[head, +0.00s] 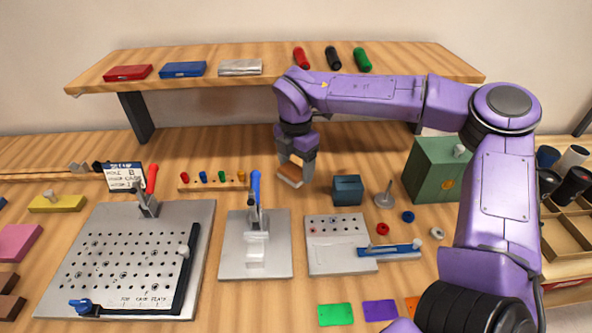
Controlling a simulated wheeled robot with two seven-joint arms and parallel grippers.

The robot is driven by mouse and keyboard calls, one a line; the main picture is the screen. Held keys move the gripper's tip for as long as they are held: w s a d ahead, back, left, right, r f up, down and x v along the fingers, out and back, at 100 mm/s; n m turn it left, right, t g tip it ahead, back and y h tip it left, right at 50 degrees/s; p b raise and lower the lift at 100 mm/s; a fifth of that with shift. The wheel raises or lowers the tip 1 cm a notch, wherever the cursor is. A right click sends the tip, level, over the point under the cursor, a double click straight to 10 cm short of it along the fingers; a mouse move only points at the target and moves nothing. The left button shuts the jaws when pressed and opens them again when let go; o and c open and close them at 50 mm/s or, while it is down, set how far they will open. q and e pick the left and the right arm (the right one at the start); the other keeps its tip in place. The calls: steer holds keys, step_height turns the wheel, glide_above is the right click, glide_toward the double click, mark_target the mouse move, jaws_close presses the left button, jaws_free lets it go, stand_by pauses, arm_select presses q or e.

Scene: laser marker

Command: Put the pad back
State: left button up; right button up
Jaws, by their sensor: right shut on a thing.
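My right gripper (296,166) hangs fingers down over the back of the table, below the shelf. It is shut on a small flat brown piece with a pale edge, which looks like the pad (289,176). The fingers partly hide the pad, and I cannot tell whether it touches the table. My left gripper is not in view.
A dark teal box (347,191) and a grey spindle stand (384,198) are right of the gripper. A peg rack (212,183) and a clamp fixture (256,258) are to its left and front. The shelf (280,61) overhangs behind. A green box (434,172) stands at right.

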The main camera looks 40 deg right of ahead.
mark_target(297, 175)
steer(key=f, duration=0.2)
steer(key=w+d+f, duration=0.1)
steer(key=f, duration=0.1)
steer(key=w+f, duration=0.1)
steer(key=shift+d+f+p, duration=0.3)
steer(key=shift+f+p, duration=0.1)
steer(key=shift+s+f, duration=0.1)
steer(key=shift+f, duration=0.2)
steer(key=o, duration=0.9)
steer(key=shift+o, duration=0.2)
step_height(297, 175, up, 8)
steer(key=b, duration=0.1)
steer(key=shift+f, duration=0.1)
